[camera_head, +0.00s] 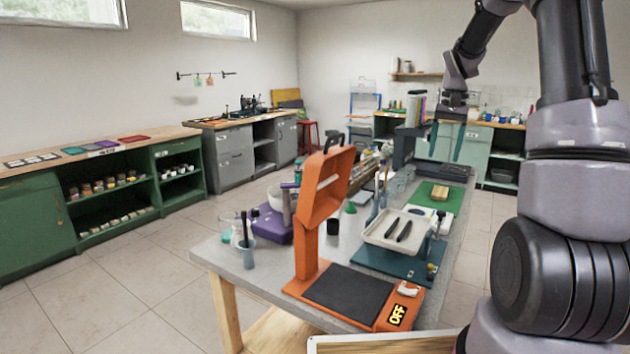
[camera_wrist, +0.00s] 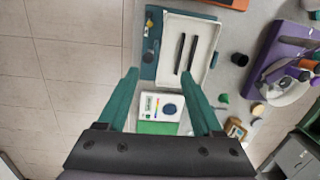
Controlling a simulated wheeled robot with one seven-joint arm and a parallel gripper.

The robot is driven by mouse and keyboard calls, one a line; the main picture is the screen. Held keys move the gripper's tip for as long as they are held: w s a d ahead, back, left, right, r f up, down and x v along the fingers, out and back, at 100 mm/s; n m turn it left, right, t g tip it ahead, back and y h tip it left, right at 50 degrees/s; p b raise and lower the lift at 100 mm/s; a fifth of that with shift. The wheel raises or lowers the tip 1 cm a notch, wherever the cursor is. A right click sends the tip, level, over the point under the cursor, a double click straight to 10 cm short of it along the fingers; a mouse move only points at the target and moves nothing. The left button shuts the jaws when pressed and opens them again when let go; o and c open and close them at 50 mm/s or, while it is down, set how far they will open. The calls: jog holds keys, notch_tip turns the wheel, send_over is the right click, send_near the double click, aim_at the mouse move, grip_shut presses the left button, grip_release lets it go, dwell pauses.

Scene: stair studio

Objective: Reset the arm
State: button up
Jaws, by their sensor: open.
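My gripper (camera_head: 445,154) hangs high over the far part of the workbench at the right of the head view, its two teal fingers pointing down. In the wrist view the fingers of my gripper (camera_wrist: 159,75) are spread apart with nothing held between them. A white card-like item with a dark blue disc (camera_wrist: 170,109) shows below, between the fingers, apart from them. My arm comes down from the upper right of the head view, bent at the elbow.
The grey workbench (camera_head: 228,262) carries an orange stand (camera_head: 307,265) with an OFF sign, a white tray (camera_head: 377,237) with two dark sticks, a green mat (camera_head: 450,203) and a purple device (camera_head: 272,224). Green cabinets (camera_head: 30,225) line the left wall. Tiled floor (camera_head: 130,290) is clear between.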

jog(key=s+a+r+n+t, duration=0.1)
jog(key=s+a+r+t, duration=0.1)
jog(key=s+a+r, duration=0.3)
jog(key=s+a+r+t, duration=0.2)
jog(key=s+a+r, duration=0.2)
jog(key=s+r, duration=0.3)
jog(key=s+a+n+t+y, duration=0.1)
jog(key=s+a+t, duration=0.2)
jog(key=s, duration=1.2)
jog(key=shift+a+r+t, duration=0.3)
jog(key=shift+a, duration=0.35)
dwell(0.5)
